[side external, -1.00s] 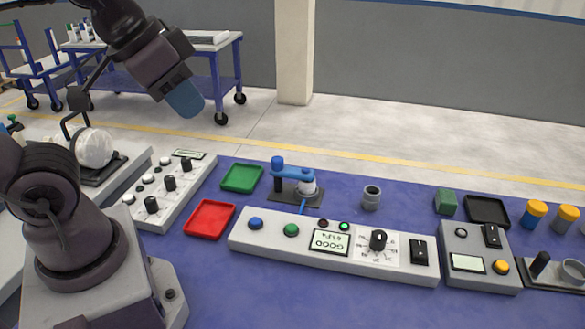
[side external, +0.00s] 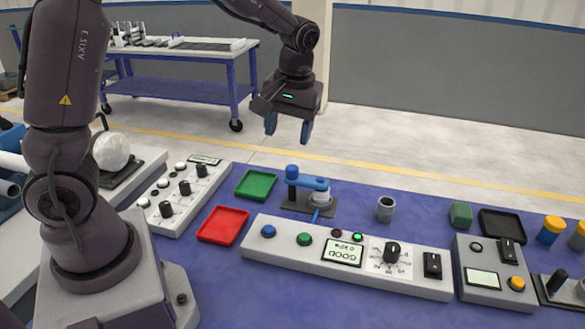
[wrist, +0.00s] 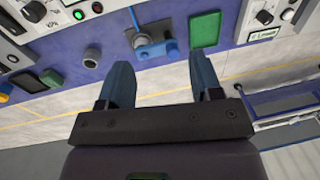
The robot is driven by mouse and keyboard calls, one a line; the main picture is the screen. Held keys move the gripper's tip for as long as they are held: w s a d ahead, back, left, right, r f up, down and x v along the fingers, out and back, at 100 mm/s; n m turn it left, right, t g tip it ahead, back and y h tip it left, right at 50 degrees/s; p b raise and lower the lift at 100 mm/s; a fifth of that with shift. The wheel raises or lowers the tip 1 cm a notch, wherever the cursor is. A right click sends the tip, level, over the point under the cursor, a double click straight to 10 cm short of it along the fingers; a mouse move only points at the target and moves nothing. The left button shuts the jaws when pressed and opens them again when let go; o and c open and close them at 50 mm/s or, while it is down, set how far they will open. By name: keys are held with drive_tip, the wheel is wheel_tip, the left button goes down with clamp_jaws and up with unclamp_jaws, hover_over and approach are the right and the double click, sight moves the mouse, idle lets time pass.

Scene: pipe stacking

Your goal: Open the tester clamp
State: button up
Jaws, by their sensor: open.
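The tester clamp (side external: 312,183) stands on a dark plate behind the long control panel, its blue arm lying level over a light grey round part. I cannot tell whether it touches that part. The clamp also shows in the wrist view (wrist: 155,46), top centre, beyond the fingertips. My gripper (side external: 288,128) is open and empty, pointing down, above and behind the clamp and well apart from it. In the wrist view my gripper (wrist: 160,64) shows two blue fingers spread wide with nothing between them.
The tester panel (side external: 300,263) has a display reading GOOD and a lit green lamp (side external: 358,237). A green tray (side external: 256,185) and red tray (side external: 222,225) lie left of the clamp. A grey pipe piece (side external: 385,208) stands to its right. The air around my gripper is clear.

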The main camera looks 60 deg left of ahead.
sight(293, 167)
drive_tip(key=w+a+f+n+g+y, duration=0.1)
drive_tip(key=w+a+f+n, duration=0.2)
drive_tip(key=w+n, duration=0.35)
drive_tip(key=w+a+f+n+g+y, duration=0.1)
drive_tip(key=w+a+f+n+y, duration=0.15)
drive_tip(key=n, duration=0.75)
drive_tip(key=shift+h, duration=0.55)
drive_tip(key=x, duration=0.8)
drive_tip(key=a+x, duration=0.1)
drive_tip(key=x, duration=0.4)
drive_tip(key=shift+w+r, duration=0.15)
drive_tip(key=shift+w, duration=0.1)
clamp_jaws()
drive_tip(key=shift+m, duration=0.25)
